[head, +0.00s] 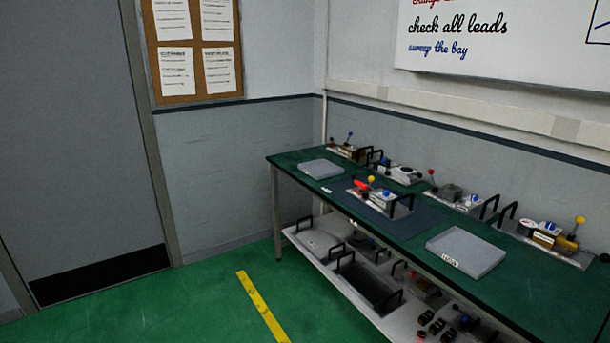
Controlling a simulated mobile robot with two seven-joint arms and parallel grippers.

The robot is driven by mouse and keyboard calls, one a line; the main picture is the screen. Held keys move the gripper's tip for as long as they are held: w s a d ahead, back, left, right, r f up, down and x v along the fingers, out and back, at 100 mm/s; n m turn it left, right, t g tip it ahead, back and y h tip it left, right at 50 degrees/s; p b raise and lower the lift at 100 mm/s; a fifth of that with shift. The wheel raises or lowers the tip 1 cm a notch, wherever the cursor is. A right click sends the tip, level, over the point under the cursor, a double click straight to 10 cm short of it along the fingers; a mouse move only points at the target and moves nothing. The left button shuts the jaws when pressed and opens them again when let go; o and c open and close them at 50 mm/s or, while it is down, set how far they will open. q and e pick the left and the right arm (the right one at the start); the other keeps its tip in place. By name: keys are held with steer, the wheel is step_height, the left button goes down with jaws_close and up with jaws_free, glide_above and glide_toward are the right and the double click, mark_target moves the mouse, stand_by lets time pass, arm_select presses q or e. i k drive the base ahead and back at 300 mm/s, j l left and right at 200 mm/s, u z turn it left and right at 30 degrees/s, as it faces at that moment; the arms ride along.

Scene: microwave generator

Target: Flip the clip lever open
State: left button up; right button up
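A unit with a red lever (360,184), a yellow knob (371,179) and a pale block (381,197) sits on a dark mat on the green bench. Several other units with knobbed levers stand along the back of the bench, one with a large yellow knob (580,219) at the right and one with a blue knob (350,134) at the far left. At this distance I cannot tell which part is the clip lever or whether it is open. Neither of my grippers is in view.
The green bench (330,172) stands against the wall. It carries a grey tray (466,250) with a label and another grey tray (321,169). A lower shelf (315,238) holds handled plates and small parts. The green floor before it is clear, with a yellow stripe (262,306).

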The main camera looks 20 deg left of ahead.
mark_target(371, 178)
steer(key=u, duration=0.35)
steer(key=i+j+z, duration=0.35)
steer(key=i+j, duration=1.35)
